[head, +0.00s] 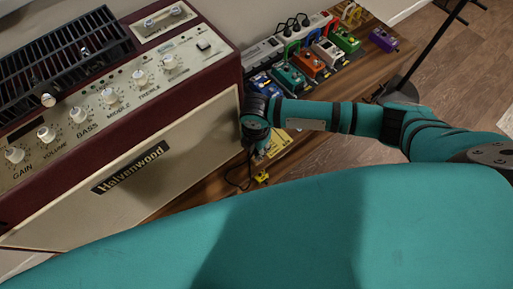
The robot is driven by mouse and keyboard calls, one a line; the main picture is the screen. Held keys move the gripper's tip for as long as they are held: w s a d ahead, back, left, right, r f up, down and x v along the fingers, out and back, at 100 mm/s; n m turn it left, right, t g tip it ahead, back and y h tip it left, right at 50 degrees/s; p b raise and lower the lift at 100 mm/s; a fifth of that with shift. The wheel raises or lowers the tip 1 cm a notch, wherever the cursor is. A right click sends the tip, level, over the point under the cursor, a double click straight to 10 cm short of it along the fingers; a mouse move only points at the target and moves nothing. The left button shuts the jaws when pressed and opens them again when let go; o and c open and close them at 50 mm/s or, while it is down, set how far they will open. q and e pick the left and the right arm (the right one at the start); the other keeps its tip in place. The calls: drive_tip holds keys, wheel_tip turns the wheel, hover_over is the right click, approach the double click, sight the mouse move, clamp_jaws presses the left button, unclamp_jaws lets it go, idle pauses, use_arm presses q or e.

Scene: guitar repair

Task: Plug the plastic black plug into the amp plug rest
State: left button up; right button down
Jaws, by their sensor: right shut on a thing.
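My right gripper (260,158) points down beside the right side of the amp (120,165), low over the wooden board. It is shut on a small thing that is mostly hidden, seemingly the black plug. A thin black cable (236,183) curves at the gripper's left. A small yellow piece (262,177) shows just below the fingertips; I cannot tell whether it touches them. The amp is dark red with a cream front and a row of knobs. I cannot make out the amp plug rest for certain. My left gripper is not in view.
A power strip (262,52) with several black plugs stands behind. Coloured pedals, among them a teal one (289,77) and an orange one (309,63), line the wooden board (385,50). A purple pedal (383,40) sits at its right. A dark stand (425,50) rises from the floor.

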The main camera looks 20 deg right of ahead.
drive_tip(key=shift+f+b, duration=0.5)
drive_tip(key=shift+f, duration=0.7)
idle(0.4)
drive_tip(key=c, duration=0.9)
unclamp_jaws()
drive_tip(key=shift+o, duration=0.2)
drive_tip(key=shift+r, duration=0.15)
wheel_tip(320, 180, up, 8)
drive_tip(key=p, duration=0.9)
drive_tip(key=shift+s, duration=0.1)
